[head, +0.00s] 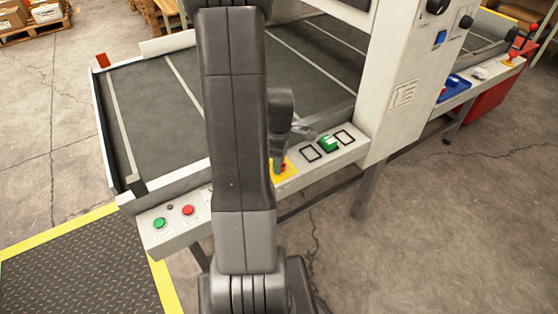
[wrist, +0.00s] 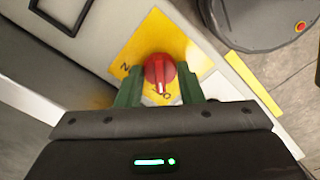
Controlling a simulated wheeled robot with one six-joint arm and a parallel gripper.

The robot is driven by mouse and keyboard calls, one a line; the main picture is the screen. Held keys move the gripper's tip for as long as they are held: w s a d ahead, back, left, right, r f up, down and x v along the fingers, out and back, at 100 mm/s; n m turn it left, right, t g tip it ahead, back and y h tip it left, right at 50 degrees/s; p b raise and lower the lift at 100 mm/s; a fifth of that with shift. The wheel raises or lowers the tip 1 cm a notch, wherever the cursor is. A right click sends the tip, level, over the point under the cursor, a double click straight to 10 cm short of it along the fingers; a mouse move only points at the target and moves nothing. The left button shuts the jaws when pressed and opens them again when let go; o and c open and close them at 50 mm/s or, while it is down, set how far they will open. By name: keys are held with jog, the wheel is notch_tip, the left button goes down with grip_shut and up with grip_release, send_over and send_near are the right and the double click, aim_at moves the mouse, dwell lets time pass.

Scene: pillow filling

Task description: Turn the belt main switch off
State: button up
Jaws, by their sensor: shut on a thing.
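The belt main switch is a red rotary knob (wrist: 159,70) on a yellow plate (wrist: 139,47), with lettering partly visible around it. A pale mark on the knob points toward the lower edge of the wrist view, near a letter like O. My gripper (wrist: 160,84) has its green fingers on either side of the knob and is shut on it. In the head view the yellow plate (head: 289,172) shows on the front rail beside my arm. The knob there is mostly hidden by my gripper (head: 279,163).
A green button (head: 159,223) and a red button (head: 188,210) are at the rail's left end. A white cabinet (head: 400,100) rises at the right.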

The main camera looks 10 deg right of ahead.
jog(key=o, duration=1)
jog(key=shift+c, duration=0.2)
notch_tip(320, 180, up, 14)
jog(key=p, duration=0.2)
jog(key=shift+f, duration=0.15)
notch_tip(320, 180, down, 14)
jog(key=shift+r+b, duration=0.1)
jog(key=shift+b, duration=0.9)
